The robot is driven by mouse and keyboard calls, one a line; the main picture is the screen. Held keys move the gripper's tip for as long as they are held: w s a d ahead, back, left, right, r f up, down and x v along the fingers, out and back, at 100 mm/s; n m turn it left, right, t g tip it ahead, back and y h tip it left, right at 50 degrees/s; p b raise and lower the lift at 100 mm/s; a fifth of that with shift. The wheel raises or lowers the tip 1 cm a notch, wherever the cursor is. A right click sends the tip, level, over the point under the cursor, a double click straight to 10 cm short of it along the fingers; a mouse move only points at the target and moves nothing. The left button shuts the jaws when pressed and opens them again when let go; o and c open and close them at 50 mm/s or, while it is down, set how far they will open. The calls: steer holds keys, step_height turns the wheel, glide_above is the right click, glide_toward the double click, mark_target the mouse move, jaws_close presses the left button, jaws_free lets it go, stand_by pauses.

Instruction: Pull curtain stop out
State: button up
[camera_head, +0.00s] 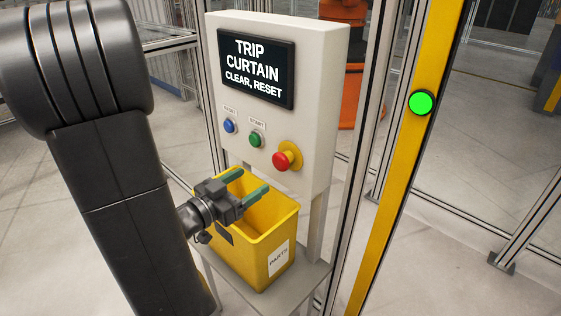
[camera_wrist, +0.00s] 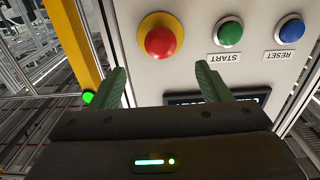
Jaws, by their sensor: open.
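The red mushroom stop button (camera_head: 287,157) with its yellow base sits low on the right of the white control panel (camera_head: 325,105). It also shows in the wrist view (camera_wrist: 160,41), ahead of my gripper's fingers. My gripper (camera_head: 248,186) is open and empty, with its two green fingers apart. In the head view it is below and left of the stop button, over the yellow bin. In the wrist view the fingers (camera_wrist: 162,84) do not touch the button. The panel screen (camera_head: 256,67) reads "TRIP CURTAIN CLEAR, RESET".
A blue RESET button (camera_head: 229,126) and a green START button (camera_head: 256,140) sit left of the stop button in the head view. A yellow PARTS bin (camera_head: 275,238) stands on a small table (camera_head: 303,278) below. A yellow post (camera_head: 393,185) with a lit green light (camera_head: 421,103) stands to the right.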

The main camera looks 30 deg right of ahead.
mark_target(277, 164)
steer(key=p+x, duration=0.2)
steer(key=x, duration=0.9)
steer(key=shift+w+d, duration=0.1)
steer(key=shift+d, duration=0.25)
